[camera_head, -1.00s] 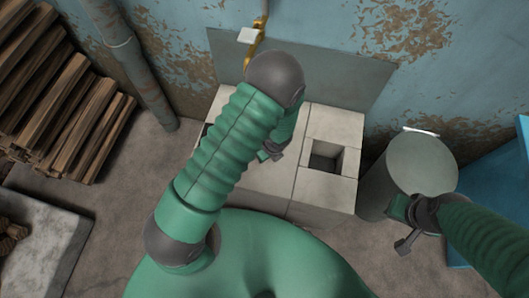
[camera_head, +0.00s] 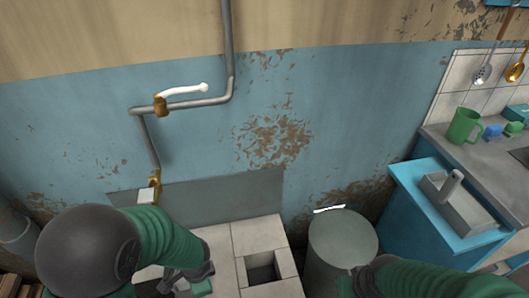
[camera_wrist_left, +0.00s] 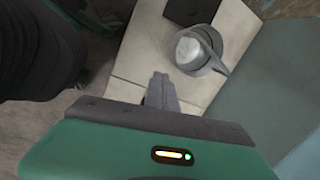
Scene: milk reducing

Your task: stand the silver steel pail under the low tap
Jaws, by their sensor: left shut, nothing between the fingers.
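The silver steel pail (camera_wrist_left: 193,48) shows in the left wrist view as a round metal vessel with a grey band, on the pale tiled block. In the head view I cannot make it out; my left arm covers part of the block. My left gripper (camera_wrist_left: 161,90) is shut and empty, its fingertips just short of the pail in the picture; it also shows in the head view (camera_head: 188,279). The low tap (camera_head: 155,182) is brass, on the wall pipe above the block's left part. My right gripper (camera_head: 354,283) is mostly cut off beside the grey drum.
The tiled block (camera_head: 255,235) has a square opening (camera_head: 262,267). A tall grey drum (camera_head: 342,238) stands to its right. A higher brass valve (camera_head: 161,106) has a white lever. A blue cabinet (camera_head: 420,205) and a counter with a green mug (camera_head: 464,126) stand at right.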

